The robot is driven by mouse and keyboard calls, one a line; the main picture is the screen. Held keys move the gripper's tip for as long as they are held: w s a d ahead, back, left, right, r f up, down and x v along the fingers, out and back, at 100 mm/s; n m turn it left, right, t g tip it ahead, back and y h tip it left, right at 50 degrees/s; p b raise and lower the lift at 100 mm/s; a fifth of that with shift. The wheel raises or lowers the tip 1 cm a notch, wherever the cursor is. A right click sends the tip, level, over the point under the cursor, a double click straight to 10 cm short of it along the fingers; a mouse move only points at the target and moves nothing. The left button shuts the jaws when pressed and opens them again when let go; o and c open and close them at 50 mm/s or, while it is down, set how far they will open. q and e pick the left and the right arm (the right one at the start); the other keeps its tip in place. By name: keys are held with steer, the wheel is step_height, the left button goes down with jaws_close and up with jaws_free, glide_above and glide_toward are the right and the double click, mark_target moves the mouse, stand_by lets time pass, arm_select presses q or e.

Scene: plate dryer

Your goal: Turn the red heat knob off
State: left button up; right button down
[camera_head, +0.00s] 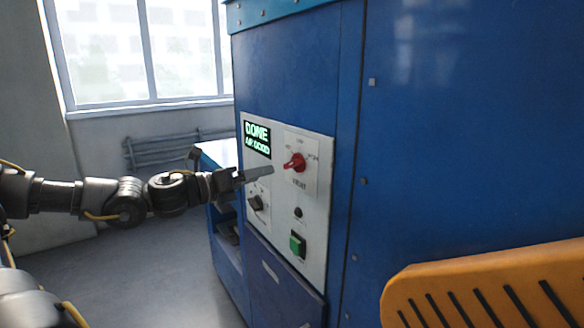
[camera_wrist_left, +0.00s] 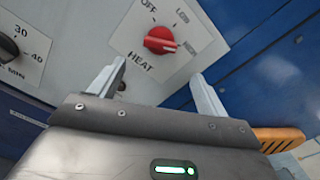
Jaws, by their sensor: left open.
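The red heat knob (camera_head: 295,162) is on the pale control panel (camera_head: 316,235) of the blue machine. In the left wrist view the knob (camera_wrist_left: 160,40) sits above the word HEAT, with OFF at its upper left and LOW at its upper right. Its pointer end faces right, toward a third label that is hard to read. My left gripper (camera_head: 268,171) is open and empty, just left of the knob in the head view. In the left wrist view its two fingertips (camera_wrist_left: 158,69) are spread below the knob, apart from it. My right gripper is not in view.
A lit green display (camera_head: 257,139) reads DONE on its top line. A dark knob (camera_head: 257,203), a small black button (camera_head: 298,212) and a green switch (camera_head: 298,243) are on the same panel. An orange slotted part (camera_head: 490,285) juts out at the lower right.

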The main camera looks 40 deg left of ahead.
mark_target(289, 168)
arm_select(q)
steer(key=p+x, duration=0.4)
steer(key=x, duration=0.2)
steer(key=shift+w+d, duration=0.15)
steer(key=shift+w, duration=0.05)
steer(key=shift+w+d, duration=0.3)
steer(key=shift+w, duration=0.2)
steer(key=shift+w+p, duration=0.15)
steer(key=shift+p, duration=0.2)
steer(key=shift+w+a, duration=0.25)
steer(key=shift+w+r+p, duration=0.3)
steer(key=shift+w+p, duration=0.05)
steer(key=shift+p, duration=0.4)
steer(key=shift+w+d+f+p, duration=0.1)
steer(key=shift+w+d+p, duration=0.1)
steer(key=shift+w+p, duration=0.35)
steer(key=shift+w+d+f, duration=0.2)
steer(key=shift+w+d, duration=0.05)
steer(key=shift+w, duration=0.15)
